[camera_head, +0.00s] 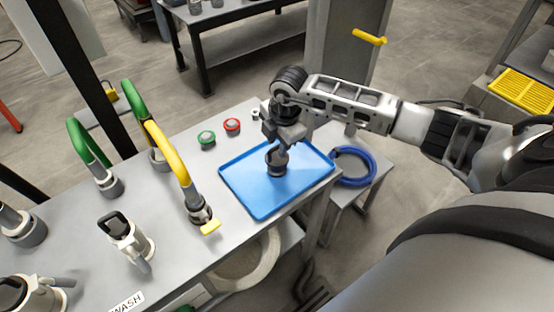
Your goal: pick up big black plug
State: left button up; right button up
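The big black plug (277,165) is a short dark cylinder standing upright on the blue tray (254,202), near its middle. My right gripper (283,149) points down right above it, with its fingertips at the plug's top. The fingers partly hide the top, and I cannot tell whether they are closed on it. The plug seems to rest on the tray. My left gripper is out of view.
A green-topped button (206,138) and a red-topped one (232,125) sit behind the tray. Left of it stand a yellow-handled fitting (183,171), green-handled ones (89,143) and metal couplings. A blue hose coil (354,180) lies right of the table.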

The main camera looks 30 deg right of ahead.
aim_at(277, 158)
jog(key=shift+w+f, duration=0.25)
jog(key=shift+f, duration=1)
grip_shut()
jog(key=shift+r, duration=0.1)
